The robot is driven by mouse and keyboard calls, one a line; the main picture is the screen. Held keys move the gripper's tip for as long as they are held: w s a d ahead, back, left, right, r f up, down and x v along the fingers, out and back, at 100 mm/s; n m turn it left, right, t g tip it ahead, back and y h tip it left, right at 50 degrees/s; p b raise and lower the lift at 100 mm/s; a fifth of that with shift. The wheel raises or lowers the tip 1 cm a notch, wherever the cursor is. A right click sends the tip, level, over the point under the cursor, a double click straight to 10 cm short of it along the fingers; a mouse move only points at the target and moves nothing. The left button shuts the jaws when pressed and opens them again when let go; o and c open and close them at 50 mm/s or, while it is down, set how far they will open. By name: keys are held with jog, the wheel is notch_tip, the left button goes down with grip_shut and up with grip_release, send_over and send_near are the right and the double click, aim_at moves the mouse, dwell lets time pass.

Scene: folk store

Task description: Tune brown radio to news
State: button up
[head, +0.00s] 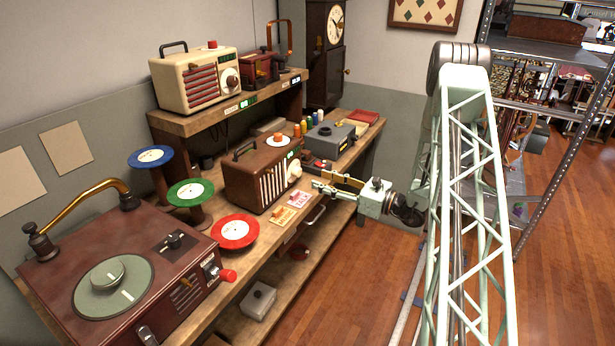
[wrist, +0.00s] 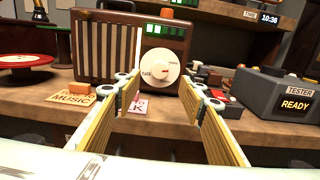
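The brown radio (head: 262,172) stands on the bench, with a striped grille, a handle and an orange knob on top. In the wrist view the brown radio (wrist: 109,45) faces me. Its white round dial (wrist: 161,68) carries a red mark pointing to the upper right and a word at its left that looks like "TALK". A green lit display (wrist: 167,27) sits above the dial. My gripper (wrist: 158,88) is open and empty, its two yellowish fingers apart in front of the dial, not touching it. In the head view my gripper (head: 336,186) is at the bench's front edge.
Cards lie before the radio, one reading "MUSIC" (wrist: 73,95). A grey tester (wrist: 283,92) reading "READY" stands to the right. A cream radio (head: 195,79) sits on the upper shelf. A brown turntable (head: 120,275) and coloured reels (head: 234,231) stand at the left.

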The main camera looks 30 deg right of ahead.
aim_at(300, 173)
jog(key=shift+p+x, duration=0.45)
jog(key=shift+x, duration=4.25)
jog(key=shift+w+a, duration=0.1)
jog(key=c, duration=0.7)
